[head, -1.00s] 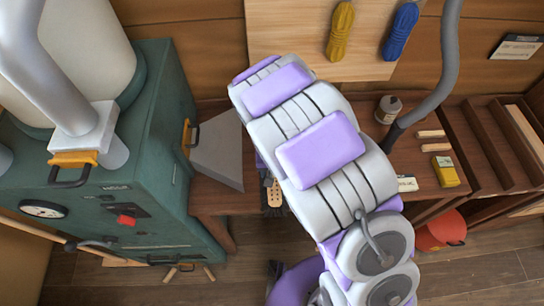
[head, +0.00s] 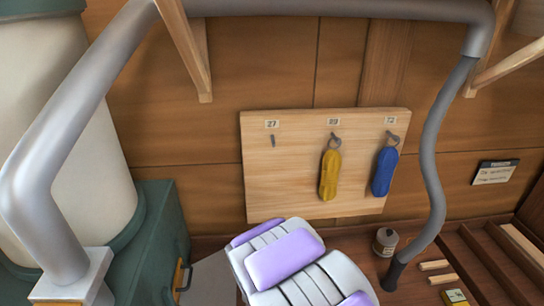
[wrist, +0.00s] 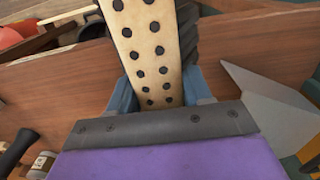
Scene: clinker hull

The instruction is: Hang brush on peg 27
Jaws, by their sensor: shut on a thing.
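The wooden pegboard (head: 290,190) is on the wall in the head view. Peg 27 (head: 272,141), under its label at the left, is bare. In the head view my arm covers the gripper and the held brush.
A grey hose (head: 436,150) hangs right of the board and a large pipe (head: 340,9) crosses above it. A green cabinet (head: 155,230) stands at left. A small jar (head: 385,241) and wooden strips lie on the bench. A grey pointed hood (wrist: 265,105) is at right in the wrist view.

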